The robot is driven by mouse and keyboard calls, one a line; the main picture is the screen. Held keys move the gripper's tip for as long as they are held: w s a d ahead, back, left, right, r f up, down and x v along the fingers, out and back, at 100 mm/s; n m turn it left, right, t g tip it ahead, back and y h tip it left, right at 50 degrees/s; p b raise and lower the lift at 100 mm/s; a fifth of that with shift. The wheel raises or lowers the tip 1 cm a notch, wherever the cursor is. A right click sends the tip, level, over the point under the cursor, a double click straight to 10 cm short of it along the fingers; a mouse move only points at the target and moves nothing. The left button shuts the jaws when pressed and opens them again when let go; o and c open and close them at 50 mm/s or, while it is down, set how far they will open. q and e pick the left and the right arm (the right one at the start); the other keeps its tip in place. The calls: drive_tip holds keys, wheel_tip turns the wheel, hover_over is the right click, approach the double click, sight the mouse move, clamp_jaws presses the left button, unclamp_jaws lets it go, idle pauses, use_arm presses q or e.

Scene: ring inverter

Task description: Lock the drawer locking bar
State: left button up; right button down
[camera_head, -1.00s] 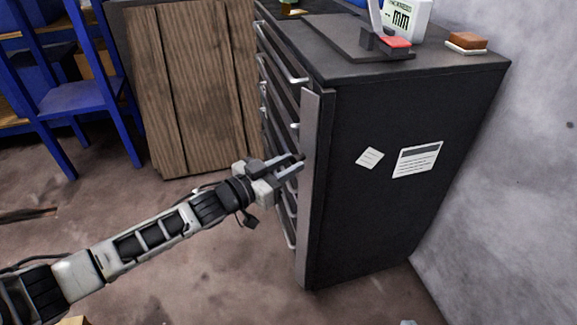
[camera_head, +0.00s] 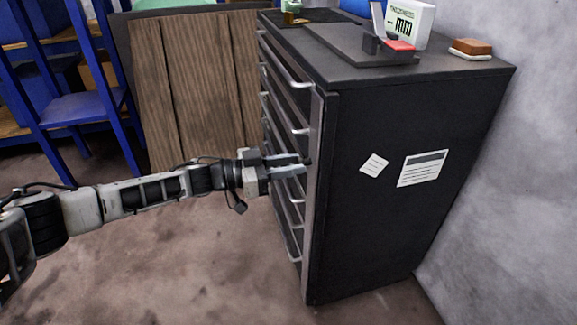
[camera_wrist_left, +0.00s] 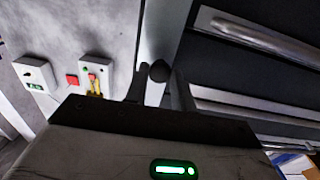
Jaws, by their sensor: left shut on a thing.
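The drawer locking bar (camera_head: 316,125) is a long upright grey strip at the front edge of the black drawer cabinet (camera_head: 355,230). In the left wrist view the bar (camera_wrist_left: 160,30) runs up from between my fingers as a pale strip. A dark round knob (camera_wrist_left: 159,70) sits between the fingertips. My left gripper (camera_head: 301,167) reaches in from the left at about mid-height of the bar and is shut on the knob. In the left wrist view my left gripper (camera_wrist_left: 160,88) shows at the bar's side. My right gripper is in neither view.
Several drawers with metal handles (camera_head: 298,129) face left, close to my left gripper. A wooden panel (camera_head: 195,85) and blue shelving (camera_head: 85,105) stand behind. The cabinet top holds a display unit (camera_head: 410,22) and a brown block (camera_head: 472,46). The floor (camera_head: 180,265) in front is clear.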

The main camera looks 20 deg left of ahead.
use_arm(q)
drive_tip(key=shift+w+r, duration=0.1)
drive_tip(key=o, duration=1)
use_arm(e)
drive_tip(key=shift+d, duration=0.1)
use_arm(q)
drive_tip(key=p+v, duration=0.1)
drive_tip(key=v, duration=1.5)
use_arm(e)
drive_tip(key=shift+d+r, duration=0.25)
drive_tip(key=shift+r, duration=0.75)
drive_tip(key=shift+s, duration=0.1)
